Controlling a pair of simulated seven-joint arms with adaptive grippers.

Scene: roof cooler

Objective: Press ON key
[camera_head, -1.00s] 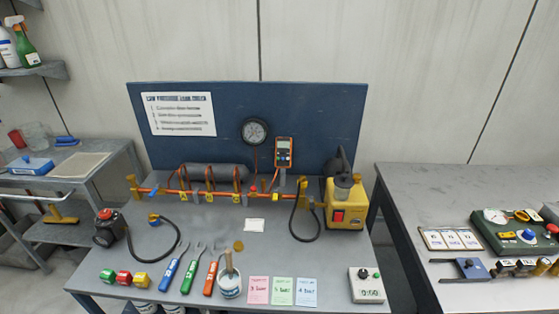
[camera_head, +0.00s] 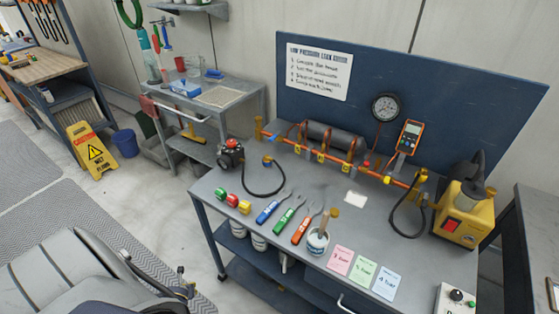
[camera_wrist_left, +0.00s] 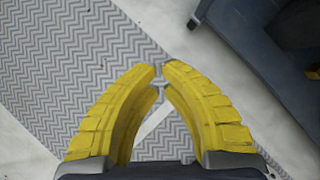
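An orange handheld meter (camera_head: 409,137) with a screen and small keys stands upright at the back of the grey bench (camera_head: 225,182). Its key labels are too small to read. A yellow pump (camera_head: 467,213) with a red switch (camera_head: 452,226) stands to its right. A white box (camera_head: 455,299) with a dark knob and a green button is cut off at the bottom right. My left gripper (camera_wrist_left: 160,72) has yellow fingers with tips almost together, nothing between them, above the patterned floor mat in the left wrist view. My right gripper is not in view.
Coloured wrenches (camera_head: 268,211), a brush pot (camera_head: 317,243) and pink, green and blue cards (camera_head: 364,270) lie along the bench front. A hose runs from a black valve unit (camera_head: 230,155). Open floor with a yellow wet-floor sign (camera_head: 92,150) lies left.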

